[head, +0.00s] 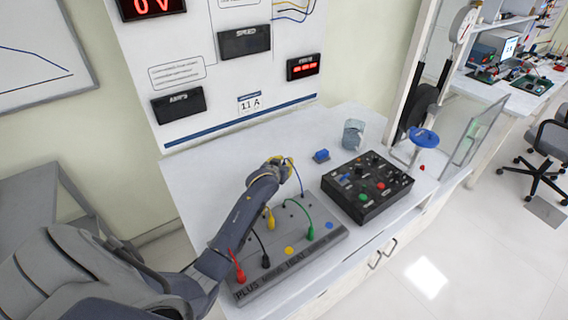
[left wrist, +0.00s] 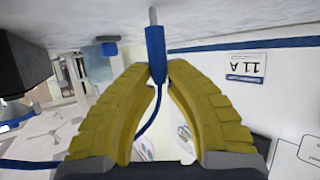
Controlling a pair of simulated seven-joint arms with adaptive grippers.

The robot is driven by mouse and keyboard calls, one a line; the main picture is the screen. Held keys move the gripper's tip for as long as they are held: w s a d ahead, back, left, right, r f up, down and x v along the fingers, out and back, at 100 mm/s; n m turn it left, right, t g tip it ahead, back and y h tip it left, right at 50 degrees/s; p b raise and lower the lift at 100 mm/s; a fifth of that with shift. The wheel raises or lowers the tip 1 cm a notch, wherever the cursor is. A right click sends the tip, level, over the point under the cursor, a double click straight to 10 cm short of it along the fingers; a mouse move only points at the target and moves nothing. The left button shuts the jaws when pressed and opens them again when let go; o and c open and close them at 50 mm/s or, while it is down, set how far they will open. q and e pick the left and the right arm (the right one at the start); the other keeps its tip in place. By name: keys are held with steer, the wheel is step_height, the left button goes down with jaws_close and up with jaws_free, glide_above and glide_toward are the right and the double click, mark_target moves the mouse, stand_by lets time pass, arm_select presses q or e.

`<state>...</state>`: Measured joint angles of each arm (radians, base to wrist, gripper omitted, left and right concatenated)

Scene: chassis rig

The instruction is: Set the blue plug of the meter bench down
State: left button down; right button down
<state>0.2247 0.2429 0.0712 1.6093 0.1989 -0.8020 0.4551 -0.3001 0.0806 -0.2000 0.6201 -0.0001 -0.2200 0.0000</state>
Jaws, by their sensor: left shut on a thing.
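The blue plug (left wrist: 155,55) is upright in the left wrist view, its metal pin pointing to the top of the picture and its blue lead curving away below. My left gripper (head: 283,166) is shut on this plug, with yellow padded fingers (left wrist: 158,72) on both sides of it. In the head view the gripper is above the white bench top, behind the grey socket board (head: 290,250). A thin blue lead (head: 298,178) runs from the gripper down to the board. The plug itself is mostly hidden by the fingers there. My right gripper is in neither view.
Red (head: 240,275), black (head: 266,261), yellow (head: 270,224) and green (head: 311,234) plugs stand in the board. A small blue block (head: 321,155), a black control box (head: 367,186) and a glass beaker (head: 353,134) are to the right. The bench top (head: 205,180) is bare at left.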

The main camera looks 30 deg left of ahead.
arm_select(q)
steer(key=shift+f, duration=0.15)
steer(key=c, duration=1.4)
jaws_free()
steer(key=shift+r, duration=0.2)
steer(key=v, duration=1.2)
